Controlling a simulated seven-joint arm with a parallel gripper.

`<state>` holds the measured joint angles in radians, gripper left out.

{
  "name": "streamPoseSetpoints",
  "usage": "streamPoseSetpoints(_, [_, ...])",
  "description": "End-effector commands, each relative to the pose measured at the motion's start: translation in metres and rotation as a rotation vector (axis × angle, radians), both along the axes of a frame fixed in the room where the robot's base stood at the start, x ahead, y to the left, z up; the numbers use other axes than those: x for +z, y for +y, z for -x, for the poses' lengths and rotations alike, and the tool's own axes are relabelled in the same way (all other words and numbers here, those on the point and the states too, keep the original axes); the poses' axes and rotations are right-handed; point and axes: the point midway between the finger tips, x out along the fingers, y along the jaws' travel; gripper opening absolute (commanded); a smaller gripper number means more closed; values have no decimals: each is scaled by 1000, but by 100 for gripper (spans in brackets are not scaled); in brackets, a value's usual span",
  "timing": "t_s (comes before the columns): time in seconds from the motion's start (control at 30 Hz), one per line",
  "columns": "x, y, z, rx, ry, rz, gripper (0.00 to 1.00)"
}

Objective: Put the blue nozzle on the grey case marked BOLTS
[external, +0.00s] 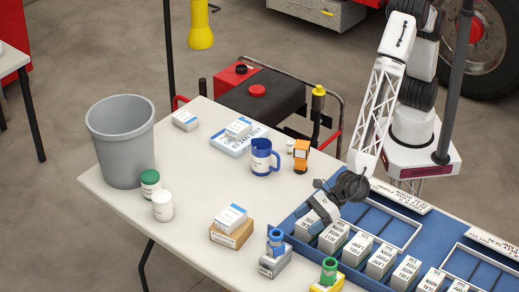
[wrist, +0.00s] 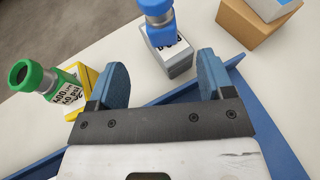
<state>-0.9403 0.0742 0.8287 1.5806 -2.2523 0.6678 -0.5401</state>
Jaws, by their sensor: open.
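The blue nozzle (external: 276,238) stands upright on a small grey case (external: 275,263) near the table's front edge. In the wrist view the blue nozzle (wrist: 157,12) is at the top, above the grey case (wrist: 172,58). The case's lettering is too small or covered to read. My gripper (external: 318,217) is open and empty, above the left end of the blue tray. In the wrist view the gripper's two blue fingers (wrist: 164,82) are spread apart, with the grey case beyond them. They do not appear to touch the case or the nozzle.
A green nozzle (external: 329,269) stands on a yellow case (external: 327,285) to the right. A blue tray (external: 407,232) with several labelled boxes lies right of the grey case. A brown box (external: 231,235) with a white-and-blue box on it is at left. Bare table lies behind the grey case.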

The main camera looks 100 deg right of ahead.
Motion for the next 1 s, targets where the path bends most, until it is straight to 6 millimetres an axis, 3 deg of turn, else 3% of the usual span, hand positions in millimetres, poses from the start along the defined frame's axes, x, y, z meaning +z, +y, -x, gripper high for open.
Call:
streamPoseSetpoints(0.37, [1,-1,-1,-3,1,-2,74])
streamPoseSetpoints(0.57, [15,-22,-12,-68,16,-39,74])
streamPoseSetpoints(0.77, [57,-89,-42,-263,58,-155,74])
streamPoseSetpoints(1.0, [120,-215,-68,-617,124,-376,74])
